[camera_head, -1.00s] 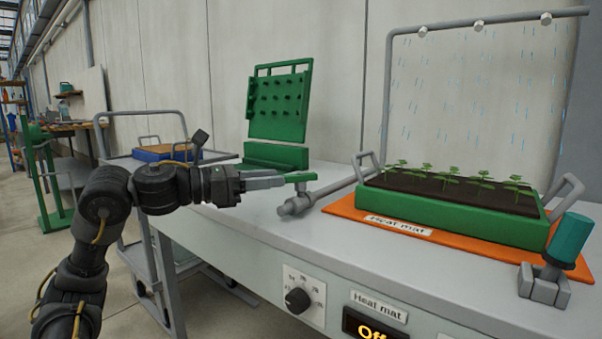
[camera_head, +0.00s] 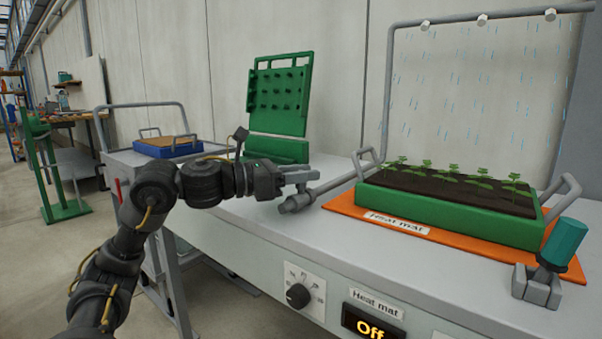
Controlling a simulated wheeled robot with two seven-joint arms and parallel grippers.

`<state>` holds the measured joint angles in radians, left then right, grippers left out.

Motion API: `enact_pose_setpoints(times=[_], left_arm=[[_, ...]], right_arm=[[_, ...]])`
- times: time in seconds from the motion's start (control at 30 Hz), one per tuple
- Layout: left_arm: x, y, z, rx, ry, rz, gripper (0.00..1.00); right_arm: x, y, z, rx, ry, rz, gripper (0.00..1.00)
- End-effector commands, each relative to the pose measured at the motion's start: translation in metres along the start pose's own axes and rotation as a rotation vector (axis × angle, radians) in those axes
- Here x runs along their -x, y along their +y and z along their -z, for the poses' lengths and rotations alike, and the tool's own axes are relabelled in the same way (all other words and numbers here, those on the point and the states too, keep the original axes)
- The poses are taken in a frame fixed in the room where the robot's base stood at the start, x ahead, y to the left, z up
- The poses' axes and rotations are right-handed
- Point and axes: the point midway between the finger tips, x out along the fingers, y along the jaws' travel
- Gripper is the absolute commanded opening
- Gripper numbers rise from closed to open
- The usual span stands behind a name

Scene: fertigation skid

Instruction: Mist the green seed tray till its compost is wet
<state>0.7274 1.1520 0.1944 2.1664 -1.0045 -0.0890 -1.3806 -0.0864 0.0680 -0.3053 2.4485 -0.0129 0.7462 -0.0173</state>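The green seed tray (camera_head: 440,214) holds dark compost (camera_head: 425,183) with rows of seedlings, and sits on the orange heat mat (camera_head: 345,204). Blue streaks of mist (camera_head: 480,110) fall behind and over it from nozzles on a grey overhead pipe (camera_head: 388,95). The compost looks dark brown; I cannot tell how wet it is. My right gripper is not in view.
A green pegboard stand (camera_head: 280,100) is behind my gripper. A teal cylinder in a grey holder (camera_head: 566,242) stands at the bench's front right. The bench front has a dial (camera_head: 298,295) and a heat mat display reading Off (camera_head: 370,327). A trolley (camera_head: 140,165) is at the left.

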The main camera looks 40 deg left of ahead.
Motion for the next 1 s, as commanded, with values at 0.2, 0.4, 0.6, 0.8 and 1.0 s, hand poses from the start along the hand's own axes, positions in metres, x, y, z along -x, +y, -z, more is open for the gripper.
enact_pose_setpoints(times=[0.2, 0.4, 0.6, 0.8, 1.0], left_arm=[[0.0002, 0.0, 0.0, 0.0, 0.0, 0.0, 0.03], [0.0002, 0.0, 0.0002, 0.0, 0.001, 0.004, 0.0], [0.0002, 0.0008, 0.0003, 0.003, 0.001, 0.048, 0.0], [0.0004, 0.0016, -0.0008, 0.004, 0.001, 0.168, 0.0], [0.0002, 0.0018, -0.0048, 0.005, 0.001, 0.348, 0.0]], right_arm=[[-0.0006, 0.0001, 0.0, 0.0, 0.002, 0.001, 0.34], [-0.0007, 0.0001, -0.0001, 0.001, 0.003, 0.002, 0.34], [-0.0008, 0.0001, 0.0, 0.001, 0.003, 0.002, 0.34], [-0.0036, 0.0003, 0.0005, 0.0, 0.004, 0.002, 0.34], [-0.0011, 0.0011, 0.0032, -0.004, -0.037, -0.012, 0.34]])
